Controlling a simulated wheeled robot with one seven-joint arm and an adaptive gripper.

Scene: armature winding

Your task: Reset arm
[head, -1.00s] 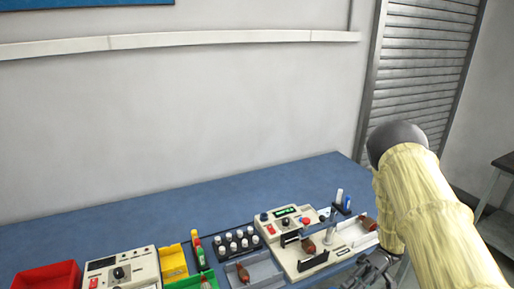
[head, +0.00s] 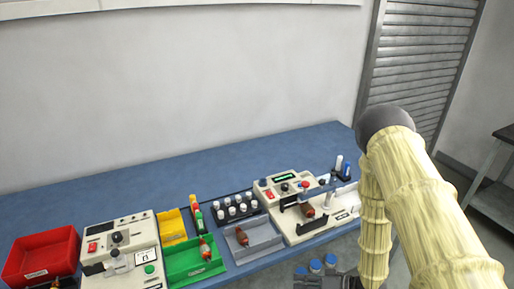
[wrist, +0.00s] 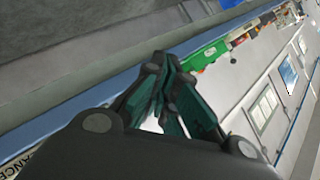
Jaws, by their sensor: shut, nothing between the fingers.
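My gripper (wrist: 165,88) shows in the wrist view with its dark green fingers together and nothing between them. It hangs clear of the bench there, apart from any object. In the head view my pale-sleeved arm comes up on the right and bends down; I cannot make out the fingers there. The winding machine (head: 340,228), cream with black brackets, stands at the right end of the bench with a brown armature (head: 307,210) on it. My arm covers the machine's right edge.
The blue bench (head: 120,205) also holds a red bin (head: 40,256), a tester (head: 125,232), a green tray (head: 185,268) and a grey tray (head: 262,245), each tray with an armature. Bare bench lies behind.

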